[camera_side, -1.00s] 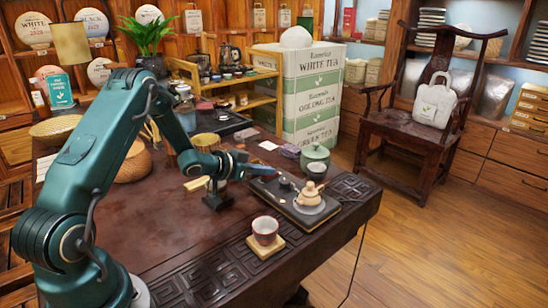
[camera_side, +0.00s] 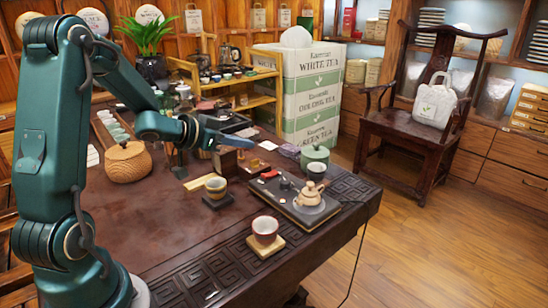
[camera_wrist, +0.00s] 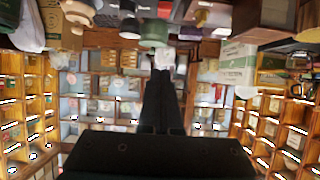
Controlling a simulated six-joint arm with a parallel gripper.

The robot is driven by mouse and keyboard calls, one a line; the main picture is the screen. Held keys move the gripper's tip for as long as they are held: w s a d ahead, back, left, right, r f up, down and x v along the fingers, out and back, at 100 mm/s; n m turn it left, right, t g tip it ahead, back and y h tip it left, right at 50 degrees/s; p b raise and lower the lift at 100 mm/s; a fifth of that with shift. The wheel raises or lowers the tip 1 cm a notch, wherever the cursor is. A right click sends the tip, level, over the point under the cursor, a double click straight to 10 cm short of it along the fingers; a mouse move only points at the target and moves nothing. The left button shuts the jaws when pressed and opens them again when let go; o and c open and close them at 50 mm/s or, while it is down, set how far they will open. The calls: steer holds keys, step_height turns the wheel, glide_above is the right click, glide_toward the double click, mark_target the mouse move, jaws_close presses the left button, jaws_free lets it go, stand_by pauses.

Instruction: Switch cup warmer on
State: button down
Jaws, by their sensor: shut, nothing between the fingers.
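A small black square base (camera_side: 217,201), which looks like the cup warmer, sits on the dark table with a yellowish cup (camera_side: 216,187) on it. Its switch and any light are too small to make out. My gripper (camera_side: 250,142) is raised above the table, behind and apart from this base, pointing right in the side view. In the wrist view my gripper (camera_wrist: 162,72) is shut, its dark fingers together and empty. The black base cannot be made out in the wrist view.
A red cup (camera_side: 265,228) stands on a wooden coaster at the table's front. A black tea tray (camera_side: 300,214) holds a small teapot (camera_side: 313,192). A green jar (camera_side: 315,160) stands behind it. A round wooden pot (camera_side: 128,162) is at the left. The table's near middle is clear.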

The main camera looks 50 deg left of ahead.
steer(key=shift+s+r, duration=0.4)
steer(key=shift+s, duration=0.1)
steer(key=shift+d, duration=0.1)
steer(key=s+d+r+t+y, duration=0.1)
steer(key=d+r+t+y, duration=0.1)
steer(key=d+r, duration=0.9)
steer(key=s+d+f+g+h, duration=0.1)
steer(key=s+d+f+g, duration=0.2)
steer(key=s, duration=0.6)
steer(key=s+d+f+g+h, duration=0.1)
steer(key=s+d+f+g, duration=0.2)
steer(key=s+f+g, duration=0.3)
steer(key=s, duration=0.3)
steer(key=shift+s+d, duration=0.15)
steer(key=shift+s, duration=0.25)
steer(key=shift+f, duration=0.1)
